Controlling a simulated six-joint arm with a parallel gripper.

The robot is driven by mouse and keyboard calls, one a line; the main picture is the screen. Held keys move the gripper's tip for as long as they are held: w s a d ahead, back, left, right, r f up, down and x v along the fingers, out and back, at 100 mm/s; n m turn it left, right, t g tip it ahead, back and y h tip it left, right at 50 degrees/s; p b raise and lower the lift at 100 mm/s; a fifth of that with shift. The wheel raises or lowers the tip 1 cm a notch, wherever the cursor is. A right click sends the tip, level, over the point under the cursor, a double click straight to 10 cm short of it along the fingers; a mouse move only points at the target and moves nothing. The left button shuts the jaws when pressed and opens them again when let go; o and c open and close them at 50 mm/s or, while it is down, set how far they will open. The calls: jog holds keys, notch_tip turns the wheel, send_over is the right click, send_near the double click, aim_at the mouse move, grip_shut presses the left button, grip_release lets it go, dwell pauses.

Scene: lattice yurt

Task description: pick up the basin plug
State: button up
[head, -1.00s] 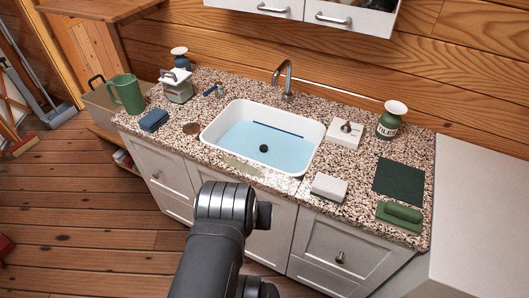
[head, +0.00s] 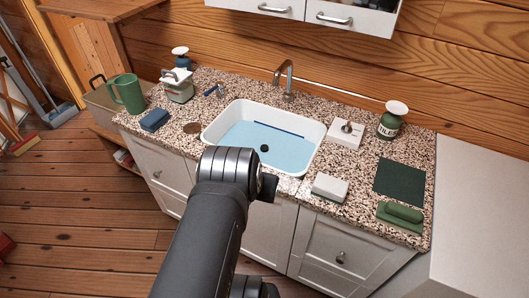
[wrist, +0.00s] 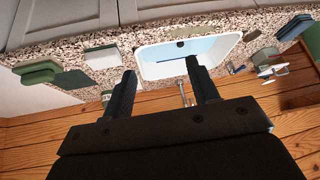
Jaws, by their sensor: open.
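A small black disc (head: 264,148), which looks like the basin plug, lies at the bottom of the white basin (head: 207,138) under pale blue water; I cannot tell whether it is the plug or an open drain. In the wrist view the basin (wrist: 146,70) appears upside down beyond my gripper (wrist: 160,66). My gripper's two dark fingers stand wide apart with nothing between them. In the head view my arm reaches the counter's front edge before the basin, and the fingers are hidden.
A faucet (head: 288,80) rises behind the basin. To the right are a white block with a knob (head: 346,133), a pale sponge (head: 329,187), a bottle (head: 390,122), a dark mat (head: 399,181) and a green scrubber (head: 400,217). A green pitcher (head: 128,94) and blue sponge (head: 154,120) stand left.

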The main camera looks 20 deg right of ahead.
jog(key=w+d+r+m+t+h, duration=0.1)
jog(key=w+d+r+m, duration=0.25)
jog(key=w+r, duration=0.2)
jog(key=w+d+r+m+t+h, duration=0.1)
jog(key=w+d+r+m, duration=0.1)
jog(key=w+d+r, duration=0.4)
jog(key=m+g, duration=0.6)
jog(key=g, duration=0.2)
send_over(264, 147)
jog(key=a, duration=0.2)
jog(key=shift+y, duration=0.3)
jog(key=f, duration=3.7)
jog(key=shift+w+d+f, duration=0.15)
jog(key=shift+d+f, duration=0.1)
jog(key=shift+f, duration=0.1)
jog(key=shift+x, duration=2.85)
jog(key=shift+a, duration=0.15)
jog(key=c, duration=1)
